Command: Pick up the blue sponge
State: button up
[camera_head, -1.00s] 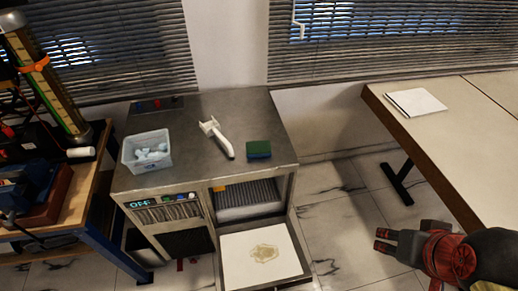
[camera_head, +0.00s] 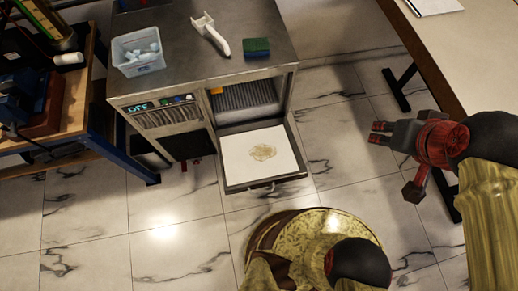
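The sponge (camera_head: 256,47) lies on the right part of the metal cabinet's top (camera_head: 180,58). Its top is dark green, and a blue side shows along its front edge. My gripper (camera_head: 378,133) is at the right, over the floor and beside the table leg, with its fingers pointing left. It is well apart from the sponge, lower in the picture and to the right. A small gap shows between its fingers, and nothing is seen in it.
A white handled tool (camera_head: 212,35) and a clear bin (camera_head: 138,52) of pale pieces share the cabinet top. The cabinet's front door (camera_head: 262,152) is folded down, with a stain on it. A table (camera_head: 445,50) stands right, a cluttered bench (camera_head: 78,95) left.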

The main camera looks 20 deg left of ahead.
aim_at(254, 47)
jog(key=l+z, duration=0.1)
jog(key=z, duration=0.15)
jog(key=l+z, duration=0.1)
jog(key=z, duration=0.2)
jog(key=i+l+u, duration=0.55)
jog(key=i+u, duration=0.15)
jog(key=u, duration=0.25)
jog(key=i+u, duration=0.2)
jog(key=u, duration=0.2)
jog(key=i+l+u, duration=0.1)
jog(key=u, duration=0.35)
jog(key=i+l+u, duration=0.15)
jog(key=u, duration=0.25)
jog(key=i+l+u, duration=0.1)
jog(key=u, duration=0.3)
jog(key=i+l+u, duration=0.15)
jog(key=u, duration=0.3)
jog(key=i+l+u, duration=0.15)
jog(key=u, duration=0.25)
jog(key=i+l+u, duration=0.1)
jog(key=l+u, duration=0.35)
